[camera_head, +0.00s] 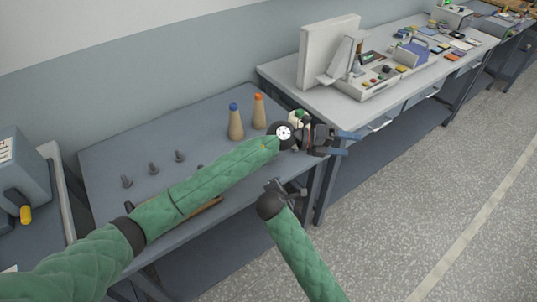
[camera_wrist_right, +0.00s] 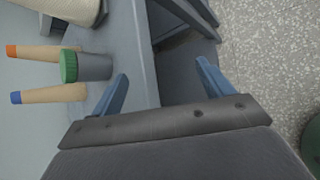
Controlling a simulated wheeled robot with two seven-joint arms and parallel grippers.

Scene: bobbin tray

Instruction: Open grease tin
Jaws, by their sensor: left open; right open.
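In the right wrist view, a dark grey tin with a ribbed green lid (camera_wrist_right: 70,66) sits on the bench, left of my right gripper's fingers and not between them. The lid is on the tin. I cannot make the tin out clearly in the head view, where my left arm crosses the bench. My right gripper (camera_head: 278,187) is open and empty at the bench's front edge; its blue fingers show in the wrist view (camera_wrist_right: 163,82). My left gripper (camera_head: 345,142) is open and empty beyond the bench's right end.
Two tan cones, one blue-tipped (camera_head: 235,123) and one orange-tipped (camera_head: 259,112), stand at the back of the bench (camera_head: 120,152). Several small dark pegs (camera_head: 153,168) stand at its left. A cream object (camera_head: 295,118) is beside my left wrist. A second table (camera_head: 440,65) holds equipment.

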